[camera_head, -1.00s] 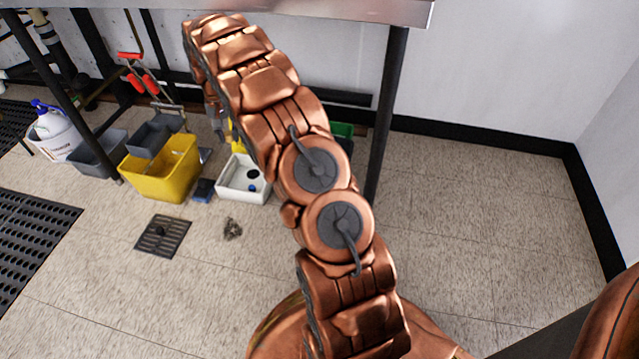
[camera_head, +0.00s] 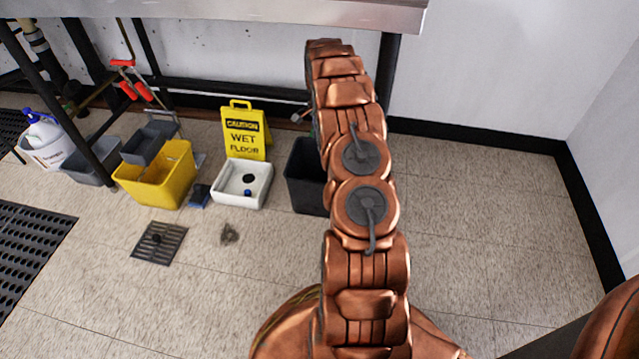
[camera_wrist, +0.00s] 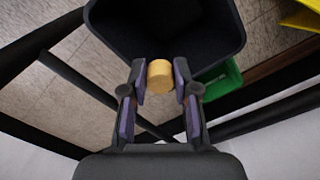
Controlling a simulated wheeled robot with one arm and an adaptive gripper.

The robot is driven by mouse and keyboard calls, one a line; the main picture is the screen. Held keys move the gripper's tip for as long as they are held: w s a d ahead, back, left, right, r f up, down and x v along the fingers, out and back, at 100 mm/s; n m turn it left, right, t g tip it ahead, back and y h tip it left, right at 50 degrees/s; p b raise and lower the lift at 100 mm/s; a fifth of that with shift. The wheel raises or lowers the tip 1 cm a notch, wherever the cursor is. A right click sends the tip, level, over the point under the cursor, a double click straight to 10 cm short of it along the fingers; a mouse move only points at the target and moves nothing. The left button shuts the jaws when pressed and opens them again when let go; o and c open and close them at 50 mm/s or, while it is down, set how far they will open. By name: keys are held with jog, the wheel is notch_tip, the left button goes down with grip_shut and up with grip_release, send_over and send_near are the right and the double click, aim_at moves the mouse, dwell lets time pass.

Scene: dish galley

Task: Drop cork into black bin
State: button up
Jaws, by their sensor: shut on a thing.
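A tan cylindrical cork (camera_wrist: 159,75) is held between the two fingertips of my gripper (camera_wrist: 160,80) in the wrist view. The black bin (camera_wrist: 205,25) is open and lies behind the cork in that view, and the cork appears over the bin's near rim and opening. In the head view the black bin (camera_head: 304,178) stands on the floor, partly hidden by my arm. My gripper and the cork are hidden behind my arm in the head view.
A green bin (camera_wrist: 220,80) is beside the black bin. A white basin (camera_head: 256,196), a yellow wet floor sign (camera_head: 246,138) and a yellow mop bucket (camera_head: 170,182) stand to the left. A metal table (camera_head: 240,12) overhangs, with a dark leg (camera_head: 390,75). Floor at right is clear.

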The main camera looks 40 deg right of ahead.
notch_tip(320, 180, down, 6)
jog(key=b, duration=0.2)
dwell(0.4)
jog(key=shift+d, duration=0.1)
jog(key=o, duration=0.8)
jog(key=shift+r, duration=0.1)
notch_tip(320, 180, up, 12)
jog(key=shift+f, duration=0.1)
dwell(0.7)
